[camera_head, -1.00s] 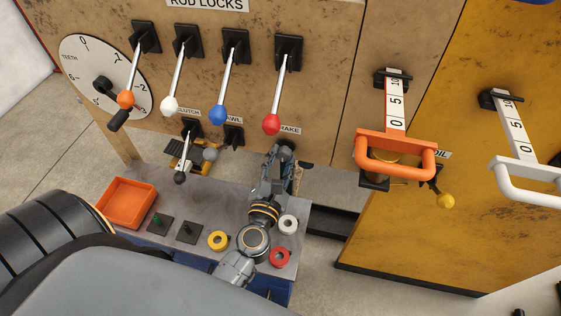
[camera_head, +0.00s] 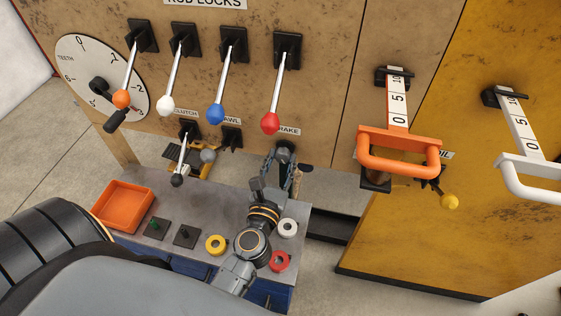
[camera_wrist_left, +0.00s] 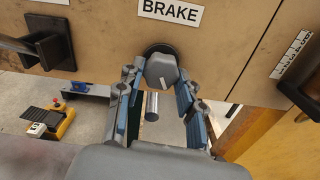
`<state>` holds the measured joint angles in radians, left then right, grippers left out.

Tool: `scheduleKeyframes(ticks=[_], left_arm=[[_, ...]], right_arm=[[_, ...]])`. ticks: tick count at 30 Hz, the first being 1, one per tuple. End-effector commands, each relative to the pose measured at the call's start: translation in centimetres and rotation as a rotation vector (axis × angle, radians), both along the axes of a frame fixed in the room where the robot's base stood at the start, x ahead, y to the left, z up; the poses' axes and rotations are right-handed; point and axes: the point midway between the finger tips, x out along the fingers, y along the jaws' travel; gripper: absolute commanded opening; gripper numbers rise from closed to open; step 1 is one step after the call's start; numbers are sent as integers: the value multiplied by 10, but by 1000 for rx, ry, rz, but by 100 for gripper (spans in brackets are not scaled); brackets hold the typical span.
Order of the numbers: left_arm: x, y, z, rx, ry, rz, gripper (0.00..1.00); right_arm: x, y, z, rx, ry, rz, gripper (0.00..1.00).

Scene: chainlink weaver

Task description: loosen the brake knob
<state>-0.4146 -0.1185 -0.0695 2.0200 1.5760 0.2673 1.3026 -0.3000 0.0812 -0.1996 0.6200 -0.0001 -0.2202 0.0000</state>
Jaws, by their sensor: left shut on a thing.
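The brake knob (camera_wrist_left: 162,70) is a dark grey lobed block in front of a round black plate, under the BRAKE label (camera_wrist_left: 171,11), in the left wrist view. In the head view it shows only partly (camera_head: 286,148) below the red-tipped lever. My left gripper (camera_wrist_left: 161,84) has one blue-padded finger on each side of the knob and is shut on it. It also shows in the head view (camera_head: 284,168), reaching up from the bench. A short metal cylinder (camera_wrist_left: 152,107) shows below the knob. My right gripper is not in view.
The red-balled lever (camera_head: 271,123) hangs above the knob. The bench (camera_head: 215,200) below holds an orange tray (camera_head: 123,207), a yellow ring (camera_head: 215,245), a white ring (camera_head: 288,229) and a red ring (camera_head: 279,261). An orange handle (camera_head: 398,165) juts out to the right.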

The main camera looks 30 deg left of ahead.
Motion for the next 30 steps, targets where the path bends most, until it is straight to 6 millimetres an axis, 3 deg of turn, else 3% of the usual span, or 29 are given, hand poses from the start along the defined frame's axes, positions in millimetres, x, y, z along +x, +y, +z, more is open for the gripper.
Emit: scheduleKeyframes(ticks=[8,9,12,23,30], left_arm=[[-1,0,-3,-1,5,1,5],[-1,0,-3,-1,5,1,43],[-1,0,-2,0,4,0,58],[-5,-1,-1,1,4,-1,58],[-44,-11,-2,5,8,-3,58]], right_arm=[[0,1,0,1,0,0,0],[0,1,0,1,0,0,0],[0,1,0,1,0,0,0],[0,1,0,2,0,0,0],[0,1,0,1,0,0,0]])
